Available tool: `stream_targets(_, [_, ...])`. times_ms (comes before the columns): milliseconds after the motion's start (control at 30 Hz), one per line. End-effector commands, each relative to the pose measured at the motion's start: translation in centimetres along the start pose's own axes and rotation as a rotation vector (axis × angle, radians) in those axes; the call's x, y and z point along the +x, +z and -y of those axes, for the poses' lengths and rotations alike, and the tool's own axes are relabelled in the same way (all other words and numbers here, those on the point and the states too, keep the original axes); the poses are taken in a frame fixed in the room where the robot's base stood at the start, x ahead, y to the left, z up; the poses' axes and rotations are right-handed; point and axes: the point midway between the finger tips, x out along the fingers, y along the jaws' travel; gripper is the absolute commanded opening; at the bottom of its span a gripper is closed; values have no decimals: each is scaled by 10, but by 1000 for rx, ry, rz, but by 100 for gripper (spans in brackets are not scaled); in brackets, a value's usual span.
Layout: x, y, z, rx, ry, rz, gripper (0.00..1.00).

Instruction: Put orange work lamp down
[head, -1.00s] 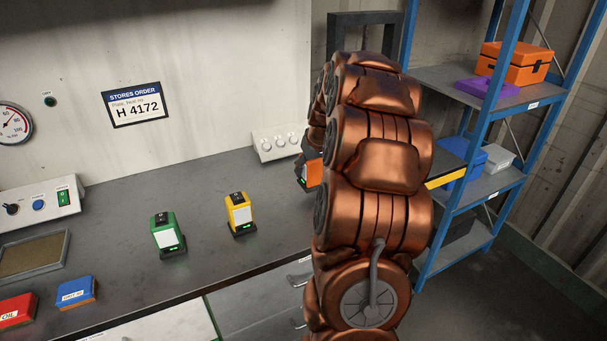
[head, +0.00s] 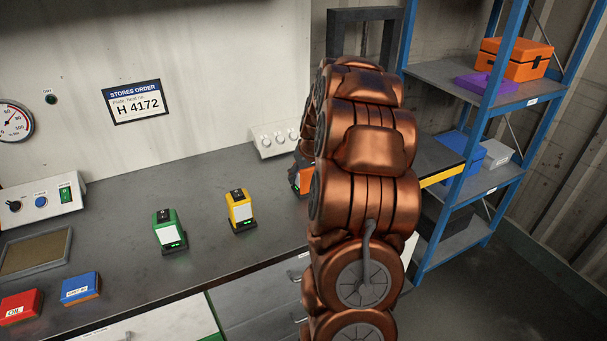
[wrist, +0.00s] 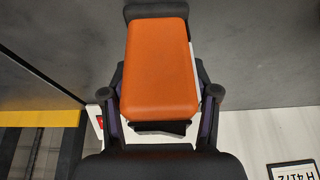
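The orange work lamp (head: 303,180) shows at the left edge of my copper arm in the head view, over the bench's right part. The arm hides most of it. In the wrist view the orange lamp (wrist: 158,65) fills the space between the dark fingers of my gripper (wrist: 160,97), which is shut on it. In the head view a small dark part of my gripper (head: 306,150) shows above the lamp. The lamp is low over the bench (head: 205,270); I cannot tell whether its base touches.
A yellow lamp (head: 240,211) and a green lamp (head: 169,232) stand on the bench to the left. A white knob box (head: 275,142) is at the wall behind. A blue shelf rack (head: 478,187) stands at right. Blue (head: 80,288) and red (head: 20,306) boxes lie at front left.

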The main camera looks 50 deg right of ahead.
Motion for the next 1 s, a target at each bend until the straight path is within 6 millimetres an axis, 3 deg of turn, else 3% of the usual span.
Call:
stream_targets(167, [0,0,0,0,0,0,81])
stream_targets(600, [-6,-1,0,0,1,-1,81])
stream_targets(1000, [-69,-1,0,0,2,-5,81])
